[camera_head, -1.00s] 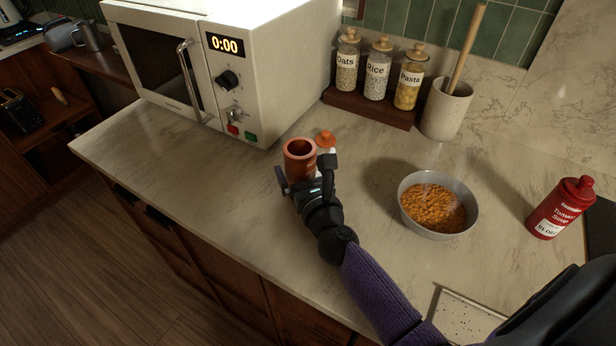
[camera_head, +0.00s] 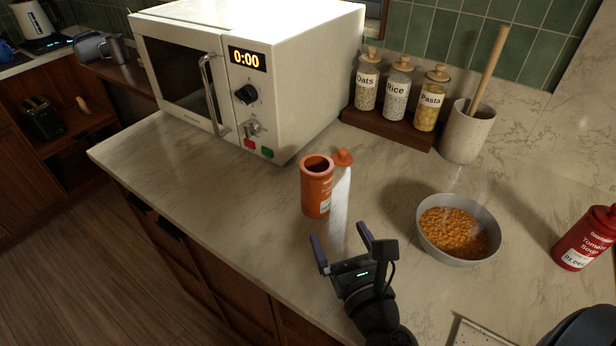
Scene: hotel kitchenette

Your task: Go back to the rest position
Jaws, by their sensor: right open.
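My right gripper (camera_head: 340,247) is open and empty above the front part of the counter. Its two fingers point toward an orange, open-topped container (camera_head: 317,187), which stands upright on the counter just beyond them, apart from the fingers. A white bottle with an orange cap (camera_head: 341,185) stands right behind and beside that container, partly hidden by it. My left gripper is not in view.
A grey bowl of beans (camera_head: 492,252) stands right of my gripper. A red soup bottle (camera_head: 586,240) is at the far right. The microwave (camera_head: 300,75), a rack of jars (camera_head: 388,127) and a utensil crock (camera_head: 466,135) line the back. The counter's left part (camera_head: 170,160) is clear.

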